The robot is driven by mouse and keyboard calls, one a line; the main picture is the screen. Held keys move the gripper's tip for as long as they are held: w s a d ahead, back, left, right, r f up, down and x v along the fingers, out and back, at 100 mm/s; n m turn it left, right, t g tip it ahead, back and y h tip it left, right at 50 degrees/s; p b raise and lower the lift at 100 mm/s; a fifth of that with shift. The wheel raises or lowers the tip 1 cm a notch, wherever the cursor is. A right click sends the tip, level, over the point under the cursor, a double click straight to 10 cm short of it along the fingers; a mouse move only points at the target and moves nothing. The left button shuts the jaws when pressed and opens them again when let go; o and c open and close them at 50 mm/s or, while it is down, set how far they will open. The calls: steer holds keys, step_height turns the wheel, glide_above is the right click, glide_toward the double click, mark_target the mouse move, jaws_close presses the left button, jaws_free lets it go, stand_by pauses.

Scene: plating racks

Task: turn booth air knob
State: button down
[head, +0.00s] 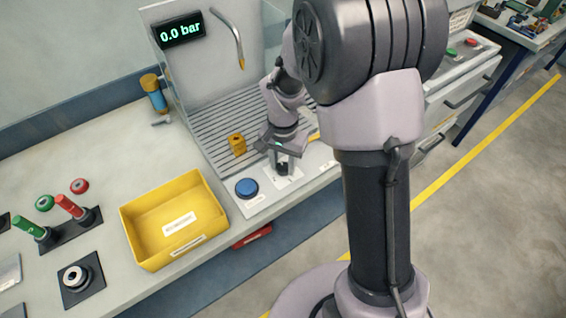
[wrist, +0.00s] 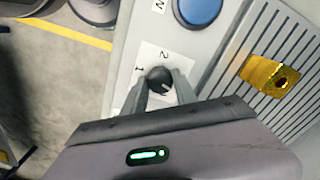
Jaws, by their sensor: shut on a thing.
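The booth air knob (wrist: 158,80) is a small dark round knob on a white label marked 1 and 2, on the booth's front panel. My gripper (wrist: 160,88) is shut on the knob, with a finger on each side of it in the wrist view. In the head view my gripper (head: 282,166) reaches down to the front panel, and the knob is mostly hidden by the fingers. The display (head: 180,32) on the booth's back wall reads 0.0 bar.
A blue button (head: 246,187) sits beside the knob. A curved nozzle (head: 232,38) hangs above. A yellow bin (head: 150,212) and red and green handled tools (head: 68,206) are on the bench to the left.

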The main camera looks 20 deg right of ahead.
steer(key=n+p, duration=0.2)
steer(key=n, duration=0.4)
steer(key=shift+r, duration=0.1)
steer(key=n+p, duration=0.2)
steer(key=n, duration=0.3)
steer(key=shift+n+p, duration=0.3)
steer(key=n+p, duration=0.2)
steer(key=n, duration=0.4)
steer(key=n+p, duration=0.2)
steer(key=n, duration=0.4)
stand_by(0.4)
steer(key=c, duration=1)
jaws_free()
steer(key=shift+o, duration=0.2)
